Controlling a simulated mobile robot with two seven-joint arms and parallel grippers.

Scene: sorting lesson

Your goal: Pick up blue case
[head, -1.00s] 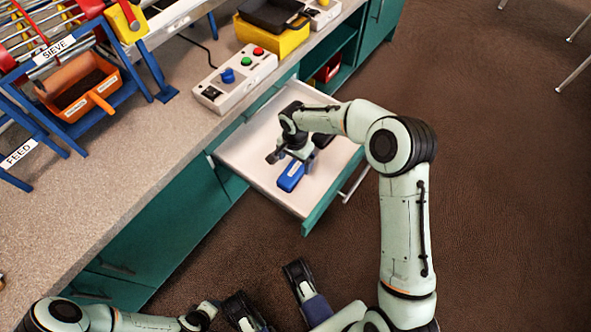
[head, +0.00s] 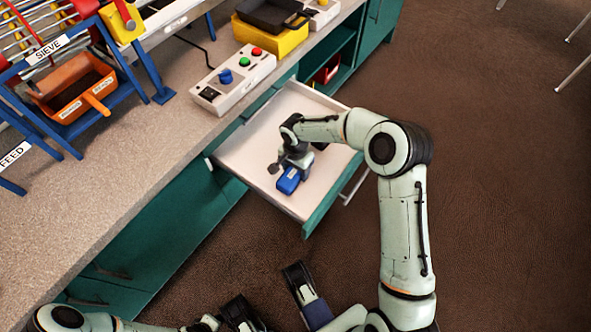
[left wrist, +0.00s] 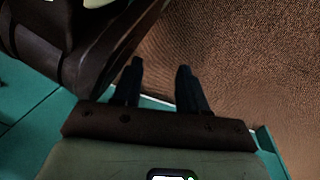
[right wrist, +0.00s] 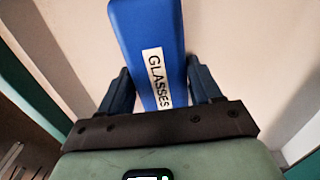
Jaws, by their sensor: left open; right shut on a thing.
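The blue case (head: 289,180) is in the open white drawer. In the right wrist view the blue case (right wrist: 147,40) carries a label reading GLASSES and lies between the two fingers. My right gripper (head: 285,168) reaches down into the drawer and is shut on the case; in the right wrist view the gripper (right wrist: 158,88) has a finger against each side. I cannot tell whether the case is clear of the drawer floor. My left gripper (head: 270,300) is open and empty, low in the head view; its fingers also show apart in the left wrist view (left wrist: 160,85).
The drawer (head: 262,150) is pulled out of the teal cabinet (head: 165,245). On the counter (head: 130,160) stand a control box (head: 235,78), a yellow box (head: 270,38) and a blue sieve frame holding an orange tray (head: 75,95). The brown floor at right is open.

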